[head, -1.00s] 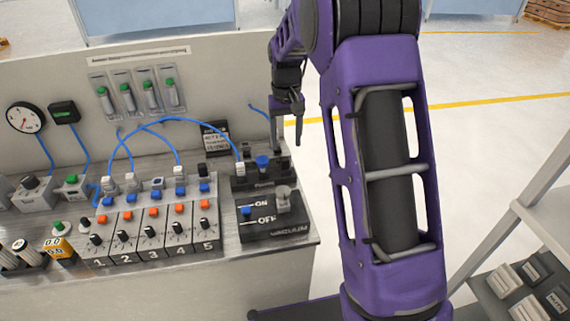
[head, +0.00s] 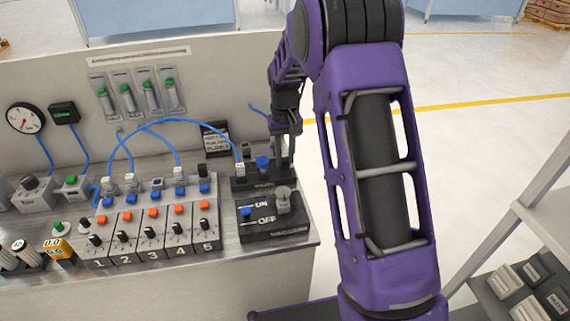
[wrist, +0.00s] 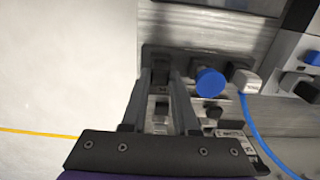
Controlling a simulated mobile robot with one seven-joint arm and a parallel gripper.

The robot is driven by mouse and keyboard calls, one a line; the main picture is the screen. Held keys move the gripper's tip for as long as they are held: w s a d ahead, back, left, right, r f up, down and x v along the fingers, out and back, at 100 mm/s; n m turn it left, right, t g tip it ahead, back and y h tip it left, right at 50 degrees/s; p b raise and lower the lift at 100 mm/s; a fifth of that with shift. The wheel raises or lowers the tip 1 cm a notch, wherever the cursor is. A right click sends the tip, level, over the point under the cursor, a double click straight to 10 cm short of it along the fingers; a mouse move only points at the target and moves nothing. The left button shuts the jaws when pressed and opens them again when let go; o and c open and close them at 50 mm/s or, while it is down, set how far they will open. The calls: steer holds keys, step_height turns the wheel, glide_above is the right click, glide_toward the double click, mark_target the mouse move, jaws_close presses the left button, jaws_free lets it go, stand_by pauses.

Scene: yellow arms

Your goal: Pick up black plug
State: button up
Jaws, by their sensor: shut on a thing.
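The black plug (wrist: 160,74) shows in the wrist view between the tips of my gripper (wrist: 164,84), at one end of a dark base block. My gripper is shut on it, and the fingers cover its sides. In the head view my gripper (head: 284,162) points down at the right end of the dark block (head: 256,183), beside the blue knob (head: 262,162). The plug is hidden by the fingers there. It appears to be still at the block; I cannot tell whether it is seated.
A white plug with a blue cable (head: 240,167) stands left of the blue knob. The ON/OFF vacuum switch box (head: 272,218) is in front of the block. Numbered valve panels (head: 150,238) stand to the left. Open floor (head: 480,130) lies beyond the bench's right edge.

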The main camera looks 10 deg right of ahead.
mark_target(284, 159)
jaws_close()
steer(key=shift+r, duration=0.1)
step_height(284, 159, up, 10)
steer(key=shift+p, duration=0.3)
steer(key=shift+a, duration=0.1)
stand_by(0.5)
